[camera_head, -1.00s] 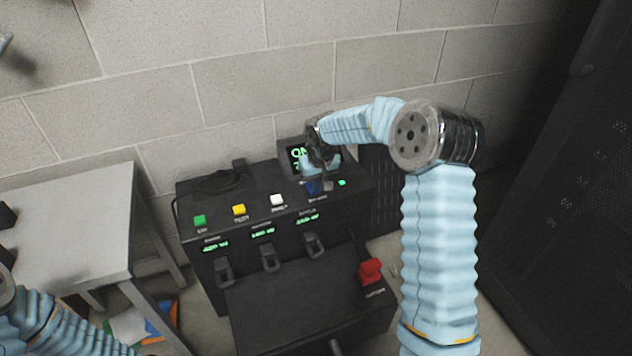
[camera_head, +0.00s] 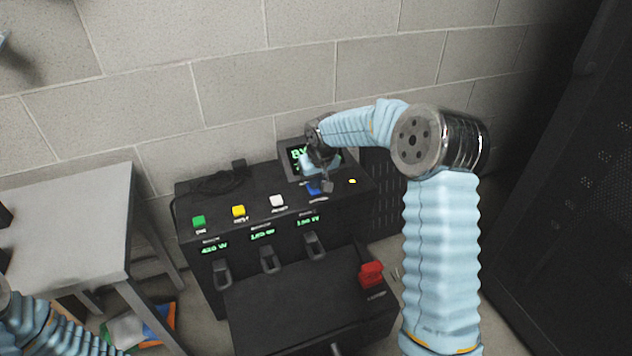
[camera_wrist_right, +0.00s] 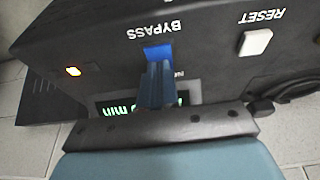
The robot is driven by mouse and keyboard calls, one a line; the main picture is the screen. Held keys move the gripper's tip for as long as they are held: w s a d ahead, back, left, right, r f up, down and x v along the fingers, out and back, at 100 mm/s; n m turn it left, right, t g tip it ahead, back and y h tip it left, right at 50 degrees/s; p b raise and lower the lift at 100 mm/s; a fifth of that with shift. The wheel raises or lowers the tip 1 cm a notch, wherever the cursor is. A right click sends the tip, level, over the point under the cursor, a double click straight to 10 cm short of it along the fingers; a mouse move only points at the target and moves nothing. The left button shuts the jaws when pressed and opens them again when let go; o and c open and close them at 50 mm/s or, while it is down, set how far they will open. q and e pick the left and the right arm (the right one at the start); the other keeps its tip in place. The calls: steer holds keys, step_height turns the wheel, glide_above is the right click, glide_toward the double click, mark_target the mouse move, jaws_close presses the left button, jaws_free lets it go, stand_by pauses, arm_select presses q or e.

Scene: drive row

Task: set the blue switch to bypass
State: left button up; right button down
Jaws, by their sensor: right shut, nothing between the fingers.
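The blue switch (camera_head: 313,188) is on the sloped top panel of the black unit (camera_head: 240,195), right of the white button. In the right wrist view the blue switch (camera_wrist_right: 157,52) sits beside the printed word BYPASS. My right gripper (camera_head: 326,184) is shut and empty, right at the switch. In the right wrist view its closed fingers (camera_wrist_right: 157,85) reach up to the switch; I cannot tell whether they touch it. The lamp (camera_head: 352,181) glows amber. The small display (camera_head: 297,156) shows green letters starting "BY", partly hidden by my right gripper. My left gripper is out of view.
Green (camera_head: 198,221), yellow (camera_head: 238,211) and white (camera_head: 277,201) buttons line the panel. A grey table (camera_head: 75,225) stands left, and a dark cabinet (camera_head: 570,200) stands right.

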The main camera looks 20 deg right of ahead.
mark_target(316, 191)
steer(key=p+v, duration=0.1)
steer(key=v, duration=0.1)
steer(key=w+p+v, duration=0.1)
steer(key=p+v, duration=0.1)
steer(key=shift+s+r, duration=0.1)
steer(key=shift+r, duration=0.2)
steer(key=s+v, duration=0.2)
steer(key=v, duration=0.7)
steer(key=shift+b, duration=0.3)
steer(key=shift+s+f, duration=0.2)
